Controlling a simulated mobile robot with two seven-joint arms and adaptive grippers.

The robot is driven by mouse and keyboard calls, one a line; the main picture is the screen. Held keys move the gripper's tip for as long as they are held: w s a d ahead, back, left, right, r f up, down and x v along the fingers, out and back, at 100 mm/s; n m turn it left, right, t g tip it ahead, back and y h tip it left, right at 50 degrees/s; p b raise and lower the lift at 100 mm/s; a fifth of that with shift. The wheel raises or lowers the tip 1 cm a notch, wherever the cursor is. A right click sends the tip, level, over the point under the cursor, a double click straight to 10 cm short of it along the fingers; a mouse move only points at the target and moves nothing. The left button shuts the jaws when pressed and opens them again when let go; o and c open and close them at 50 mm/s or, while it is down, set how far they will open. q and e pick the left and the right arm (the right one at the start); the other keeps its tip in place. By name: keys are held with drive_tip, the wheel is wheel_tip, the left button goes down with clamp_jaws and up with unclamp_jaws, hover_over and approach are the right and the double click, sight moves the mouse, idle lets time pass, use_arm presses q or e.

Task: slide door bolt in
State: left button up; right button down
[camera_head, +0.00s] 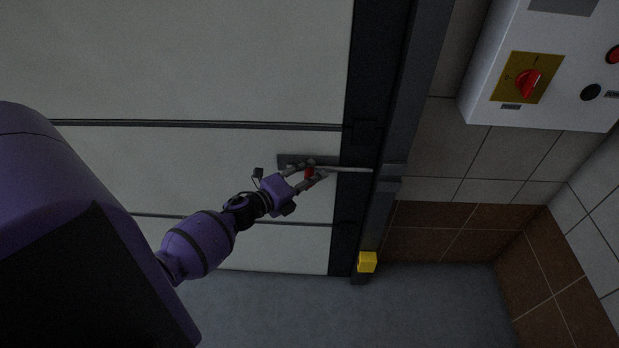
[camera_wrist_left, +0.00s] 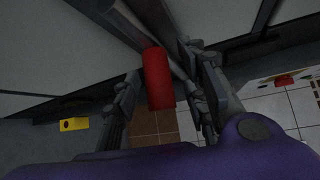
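The door bolt (camera_head: 350,169) is a grey rod lying across the door's dark edge. Its right end reaches the bracket (camera_head: 391,170) on the door post; I cannot tell whether it enters it. The bolt's red handle (camera_head: 309,172) shows between my left gripper's fingers. In the left wrist view the red handle (camera_wrist_left: 158,80) stands between the two fingers, with a gap on the right side and little or none on the left. My left gripper (camera_head: 311,174) is open around the handle, and firm contact is not visible. My right gripper is in neither view.
A pale panelled door (camera_head: 200,65) fills the left and middle. A white control box (camera_head: 550,60) with a red switch (camera_head: 529,83) hangs at the upper right. A yellow block (camera_head: 367,262) is low on the post. The grey floor (camera_head: 300,310) looks clear.

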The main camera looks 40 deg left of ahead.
use_arm(q)
drive_tip(key=shift+c, duration=1.1)
clamp_jaws()
drive_tip(key=w+d, duration=0.2)
drive_tip(key=d, duration=0.2)
drive_tip(key=shift+w+d, duration=0.3)
drive_tip(key=shift+w, duration=0.1)
